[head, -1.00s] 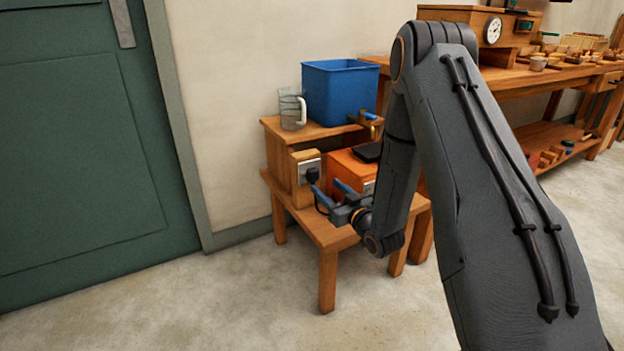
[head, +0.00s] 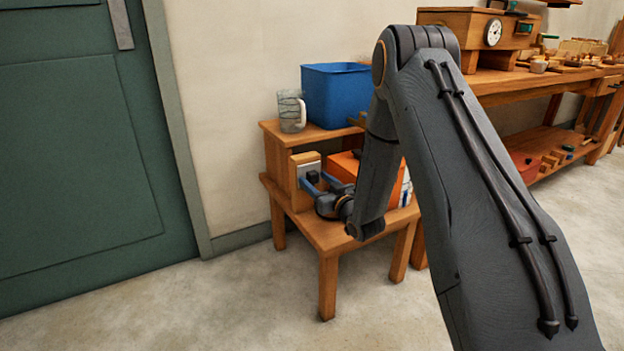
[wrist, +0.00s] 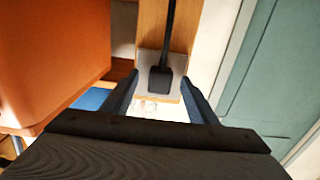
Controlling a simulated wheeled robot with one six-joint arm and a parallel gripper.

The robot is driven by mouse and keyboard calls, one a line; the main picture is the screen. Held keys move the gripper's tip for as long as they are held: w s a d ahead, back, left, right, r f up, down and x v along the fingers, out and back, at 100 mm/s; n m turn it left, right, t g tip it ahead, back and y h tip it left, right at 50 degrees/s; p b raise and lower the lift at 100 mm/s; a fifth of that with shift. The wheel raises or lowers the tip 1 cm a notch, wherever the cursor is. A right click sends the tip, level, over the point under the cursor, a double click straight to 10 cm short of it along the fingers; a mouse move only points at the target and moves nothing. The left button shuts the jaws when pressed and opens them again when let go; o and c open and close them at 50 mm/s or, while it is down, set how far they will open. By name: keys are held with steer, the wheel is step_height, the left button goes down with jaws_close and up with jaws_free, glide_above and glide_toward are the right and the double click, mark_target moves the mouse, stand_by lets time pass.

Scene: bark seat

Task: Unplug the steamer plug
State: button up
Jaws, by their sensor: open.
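The black plug (head: 312,177) sits in a pale socket plate (head: 307,166) on a wooden block at the left of the low stand. In the wrist view the plug (wrist: 160,79) is on the grey plate (wrist: 178,64), with its dark cord running toward the top of the picture. My gripper (head: 314,184) is open, its blue fingers close to the socket. In the wrist view the gripper's fingertips (wrist: 159,76) appear on either side of the plug, with gaps on both sides. Whether the fingers reach its full depth, I cannot tell.
An orange box (head: 342,166) stands just right of the socket, partly hidden by my arm. It fills the left of the wrist view. A blue tub (head: 338,95) and a clear jug (head: 291,112) stand on the upper shelf. A green door (head: 80,170) is at left.

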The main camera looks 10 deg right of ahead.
jaws_close()
steer(key=p+v, duration=0.3)
steer(key=v, duration=0.4)
stand_by(1.1)
steer(key=shift+s+a+r, duration=0.1)
